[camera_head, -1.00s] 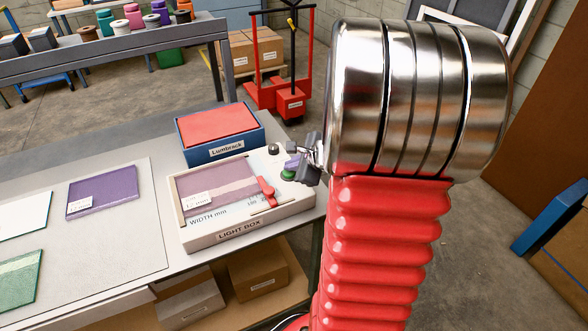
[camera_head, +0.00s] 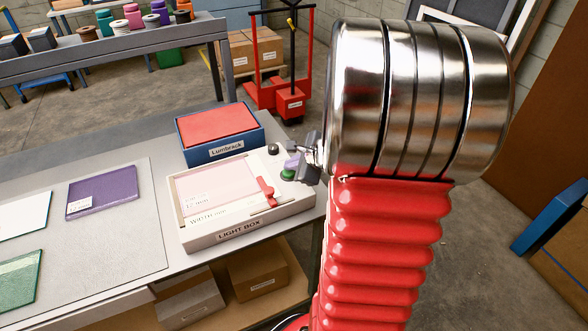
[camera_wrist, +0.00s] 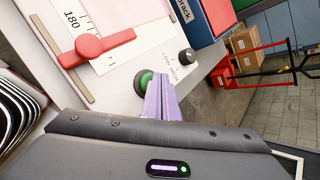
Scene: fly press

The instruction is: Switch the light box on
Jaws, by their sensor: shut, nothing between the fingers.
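The light box (camera_head: 183,232) sits on the bench, and its panel (camera_head: 222,184) is pale pinkish white and bright in the head view. The green button (camera_head: 288,175) is at its right end; it also shows in the wrist view (camera_wrist: 143,81). My gripper (camera_head: 293,164) is shut and empty, its purple fingertips (camera_wrist: 159,82) right at the green button and hiding part of it. I cannot tell whether they still touch it. A black knob (camera_head: 273,149) is behind the button, and a red pointer (camera_head: 266,191) lies across the scale.
A blue box with a red top labelled Lumbrack (camera_head: 222,133) stands close behind the light box. A purple sheet (camera_head: 101,192), a white sheet (camera_head: 22,215) and a green sheet (camera_head: 20,280) lie on the mat to the left.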

